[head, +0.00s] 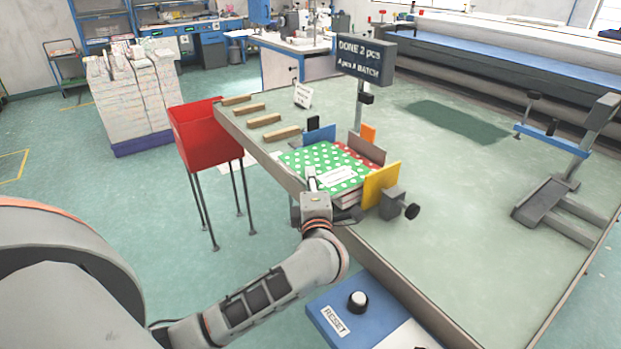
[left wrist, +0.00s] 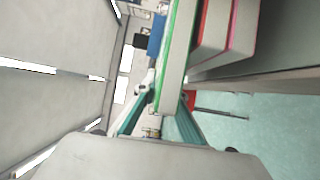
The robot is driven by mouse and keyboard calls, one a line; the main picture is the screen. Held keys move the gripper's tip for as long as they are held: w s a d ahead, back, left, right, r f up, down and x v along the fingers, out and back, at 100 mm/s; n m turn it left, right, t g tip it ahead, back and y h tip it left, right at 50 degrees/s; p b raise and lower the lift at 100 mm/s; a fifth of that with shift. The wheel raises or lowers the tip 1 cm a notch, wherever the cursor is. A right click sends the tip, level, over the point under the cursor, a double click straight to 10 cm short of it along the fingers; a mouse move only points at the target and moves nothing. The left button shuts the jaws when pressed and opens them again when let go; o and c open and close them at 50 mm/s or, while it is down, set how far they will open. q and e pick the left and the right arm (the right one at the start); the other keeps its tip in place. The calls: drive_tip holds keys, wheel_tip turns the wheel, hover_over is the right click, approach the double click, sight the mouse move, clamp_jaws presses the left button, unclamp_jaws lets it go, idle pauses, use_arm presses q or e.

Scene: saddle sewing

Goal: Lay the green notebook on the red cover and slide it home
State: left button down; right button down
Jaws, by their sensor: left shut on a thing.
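The green notebook (head: 312,156), with white dots and a white label, lies flat over a red-covered book (head: 362,164) at the near left of the table. A strip of red shows along its right side. My left gripper (head: 312,180) is at the notebook's near left edge and is shut on it. In the left wrist view the edge of the green notebook (left wrist: 174,65) sits between the fingers (left wrist: 158,118). The red-edged book (left wrist: 215,32) is right beside its lower face; I cannot tell whether they touch everywhere. My right gripper is not in view.
A red bin (head: 205,135) stands left of the table. The table's right part is mostly clear.

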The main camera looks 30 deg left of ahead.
use_arm(q)
drive_tip(key=c, duration=2)
unclamp_jaws()
drive_tip(key=shift+f, duration=0.1)
drive_tip(key=shift+f, duration=0.1)
drive_tip(key=shift+f+p, duration=0.1)
drive_tip(key=shift+p, duration=0.25)
drive_tip(key=shift+s, duration=0.1)
drive_tip(key=shift+s+a+p, duration=0.35)
drive_tip(key=shift+s+a, duration=0.3)
drive_tip(key=shift+s, duration=0.85)
drive_tip(key=shift+s+a+p, duration=0.3)
drive_tip(key=shift+s+a, duration=0.3)
drive_tip(key=shift+s, duration=0.95)
drive_tip(key=shift+s+a+p, duration=0.35)
drive_tip(key=shift+s+a, duration=0.3)
drive_tip(key=shift+s, duration=0.85)
